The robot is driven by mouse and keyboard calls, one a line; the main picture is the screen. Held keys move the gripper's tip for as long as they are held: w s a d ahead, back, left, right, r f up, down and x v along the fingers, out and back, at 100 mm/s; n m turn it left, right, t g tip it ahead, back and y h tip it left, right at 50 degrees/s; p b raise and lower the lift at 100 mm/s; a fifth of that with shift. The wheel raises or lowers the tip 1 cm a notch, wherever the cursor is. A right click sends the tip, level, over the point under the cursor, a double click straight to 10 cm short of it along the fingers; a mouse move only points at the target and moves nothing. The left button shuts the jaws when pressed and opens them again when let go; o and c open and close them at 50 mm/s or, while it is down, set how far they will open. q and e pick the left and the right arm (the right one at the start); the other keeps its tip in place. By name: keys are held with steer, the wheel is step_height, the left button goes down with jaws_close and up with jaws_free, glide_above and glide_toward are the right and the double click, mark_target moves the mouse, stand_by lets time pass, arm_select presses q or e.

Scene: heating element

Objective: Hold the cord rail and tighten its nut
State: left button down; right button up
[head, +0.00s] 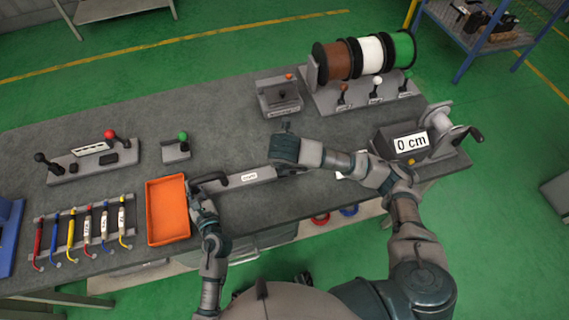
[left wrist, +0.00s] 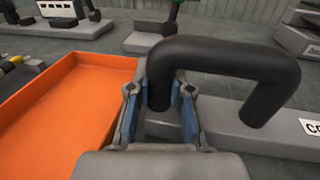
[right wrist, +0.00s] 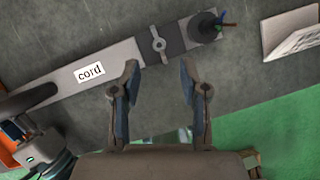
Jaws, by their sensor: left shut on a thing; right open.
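The cord rail (head: 262,174) is a long grey bar labelled "cord" on the workbench; it also shows in the right wrist view (right wrist: 121,55). A black U-shaped handle (left wrist: 225,50) stands on its left end. My left gripper (left wrist: 162,105) is shut on the near-left leg of this handle; it also shows in the head view (head: 197,184). The nut (right wrist: 158,44), a small grey winged piece, sits on a dark block of the rail. My right gripper (right wrist: 159,72) is open and empty, its fingertips just short of the nut in the picture. In the head view my right arm hides the nut.
An orange tray (head: 150,212) lies just left of my left gripper. A dark cord end (right wrist: 206,26) with coloured wires stands beyond the nut.

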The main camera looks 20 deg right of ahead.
steer(key=v, duration=0.6)
steer(key=shift+s, duration=0.1)
arm_select(q)
steer(key=c, duration=1)
jaws_free()
steer(key=shift+s, duration=0.1)
